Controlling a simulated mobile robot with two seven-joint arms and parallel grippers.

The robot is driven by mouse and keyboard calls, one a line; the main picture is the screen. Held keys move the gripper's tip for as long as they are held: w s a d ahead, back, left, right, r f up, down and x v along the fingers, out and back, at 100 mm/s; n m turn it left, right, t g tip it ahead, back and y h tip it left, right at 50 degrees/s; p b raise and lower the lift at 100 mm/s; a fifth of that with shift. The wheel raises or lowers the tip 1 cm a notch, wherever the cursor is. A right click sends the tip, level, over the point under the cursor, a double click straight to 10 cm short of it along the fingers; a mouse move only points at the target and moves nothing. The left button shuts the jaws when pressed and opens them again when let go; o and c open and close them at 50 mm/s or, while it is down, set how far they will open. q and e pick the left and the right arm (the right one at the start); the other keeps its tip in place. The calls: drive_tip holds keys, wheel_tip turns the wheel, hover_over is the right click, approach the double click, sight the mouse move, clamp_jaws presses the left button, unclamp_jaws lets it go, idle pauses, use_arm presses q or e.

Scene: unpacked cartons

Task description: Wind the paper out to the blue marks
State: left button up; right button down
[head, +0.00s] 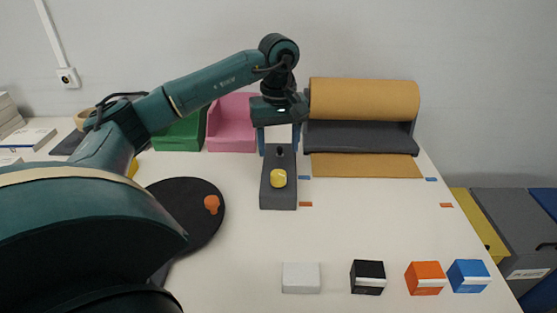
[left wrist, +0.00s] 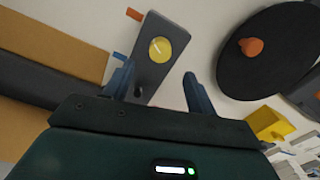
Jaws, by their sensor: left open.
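The brown paper roll (head: 365,98) sits in a dark dispenser (head: 360,137). A strip of paper (head: 366,166) lies flat in front; its front edge looks about level with the left blue mark (head: 304,178) and right blue mark (head: 431,179). The paper (left wrist: 55,42) and one blue mark (left wrist: 119,56) show in the left wrist view. Left of the paper is a dark grey block (head: 279,198) with a yellow knob (head: 278,178). My left gripper (head: 277,148) is open and empty at the block's far end, behind the knob (left wrist: 160,50). My right gripper is out of view.
Orange marks (head: 306,204) (head: 446,205) lie nearer the front. A black disc (head: 190,218) with an orange knob is at left. Green (head: 181,133) and pink (head: 231,124) bins stand behind. White, black, orange and blue boxes (head: 468,276) line the front. The middle table is clear.

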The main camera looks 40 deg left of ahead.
use_arm(q)
wheel_tip(320, 180, up, 6)
drive_tip(key=shift+f, duration=0.1)
idle(0.5)
